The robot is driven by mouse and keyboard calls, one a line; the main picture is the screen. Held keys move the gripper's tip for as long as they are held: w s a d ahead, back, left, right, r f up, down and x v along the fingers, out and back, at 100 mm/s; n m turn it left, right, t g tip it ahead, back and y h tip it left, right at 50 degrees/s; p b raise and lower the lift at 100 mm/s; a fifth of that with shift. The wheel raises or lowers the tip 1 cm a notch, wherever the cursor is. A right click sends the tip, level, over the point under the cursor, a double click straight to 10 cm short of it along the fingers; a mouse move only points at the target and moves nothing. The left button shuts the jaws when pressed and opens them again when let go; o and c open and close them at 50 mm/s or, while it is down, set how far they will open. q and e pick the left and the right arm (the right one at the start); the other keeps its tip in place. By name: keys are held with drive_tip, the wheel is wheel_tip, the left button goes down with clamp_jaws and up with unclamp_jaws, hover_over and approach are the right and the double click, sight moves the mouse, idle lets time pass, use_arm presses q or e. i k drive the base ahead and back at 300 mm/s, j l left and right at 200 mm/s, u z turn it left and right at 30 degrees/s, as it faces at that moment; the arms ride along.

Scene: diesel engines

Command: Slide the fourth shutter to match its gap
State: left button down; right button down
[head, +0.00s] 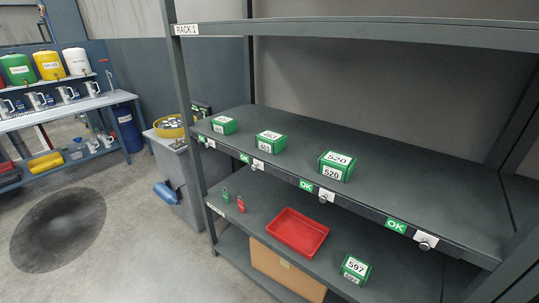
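Four sliding shutters sit along the front edge of the middle shelf, each a small white plate with a grey knob. The fourth shutter (426,240) is at the right end, with a green OK sign (396,226) showing just left of it. The third shutter (326,196) also has a green OK sign (306,185) to its left. The shelf top behind the fourth shutter is bare. Neither of my grippers is in view.
Green boxes stand on the middle shelf (420,190): one (223,125) left, one (270,142) mid, one marked 520 (336,166). Below are a red tray (297,232) and a green box marked 597 (355,269). Free floor lies left of the rack.

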sight(426, 241)
drive_tip(key=z, duration=1.35)
